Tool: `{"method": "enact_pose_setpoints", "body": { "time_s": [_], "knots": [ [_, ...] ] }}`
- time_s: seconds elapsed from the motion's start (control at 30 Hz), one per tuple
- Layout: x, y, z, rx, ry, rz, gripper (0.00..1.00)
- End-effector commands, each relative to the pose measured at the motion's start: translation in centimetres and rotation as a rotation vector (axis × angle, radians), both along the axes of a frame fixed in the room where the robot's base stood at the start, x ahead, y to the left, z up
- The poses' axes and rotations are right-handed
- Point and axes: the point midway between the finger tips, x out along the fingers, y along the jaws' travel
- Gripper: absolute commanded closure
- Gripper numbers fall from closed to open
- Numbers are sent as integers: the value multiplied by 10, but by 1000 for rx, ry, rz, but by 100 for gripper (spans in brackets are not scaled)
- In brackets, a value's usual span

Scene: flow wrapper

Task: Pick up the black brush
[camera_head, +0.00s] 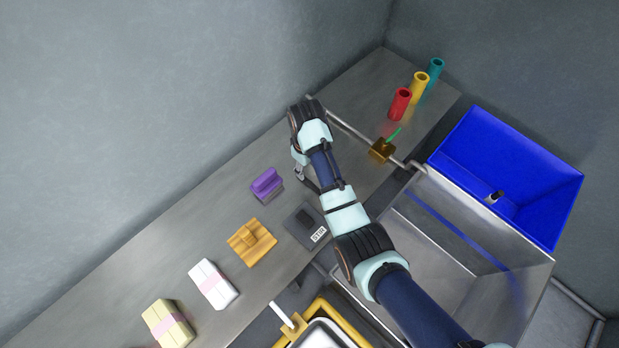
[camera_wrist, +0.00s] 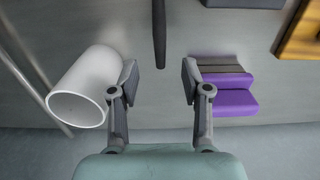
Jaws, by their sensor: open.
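A slim black rod (camera_wrist: 159,35), which looks like the handle of the black brush, enters the wrist view from the top centre. Its lower end lies between and slightly beyond my fingertips, and its other end is out of the frame. My gripper (camera_wrist: 160,78) is open, with a finger on each side of the rod's line and neither touching it. In the head view my gripper (camera_head: 300,172) is low over the metal table, partly covered by my arm. I cannot clearly make out the brush there.
A white cup (camera_wrist: 88,88) lies close by my left finger in the wrist view. A purple block (camera_wrist: 225,98) is to the right; it also shows in the head view (camera_head: 266,184). Orange (camera_head: 251,242) and white (camera_head: 213,284) blocks, coloured cylinders (camera_head: 400,104) and a blue bin (camera_head: 548,215) stand around.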

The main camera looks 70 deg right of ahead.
Motion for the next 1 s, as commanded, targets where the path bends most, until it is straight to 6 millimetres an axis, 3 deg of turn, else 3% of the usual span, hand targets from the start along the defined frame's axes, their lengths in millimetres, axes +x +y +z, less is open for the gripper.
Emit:
{"method": "enact_pose_setpoints", "body": {
  "time_s": [0.2, 0.37, 0.6, 0.9, 1.0],
  "knots": [
    [1, 1, -26, 0, 0, 1, 52],
    [1, 0, -33, -2, -2, 1, 52],
    [1, -3, -74, 0, -1, 1, 52],
    [1, -3, -80, -3, -3, 1, 52],
    [1, -3, -80, -3, -3, 1, 69]
  ]
}}
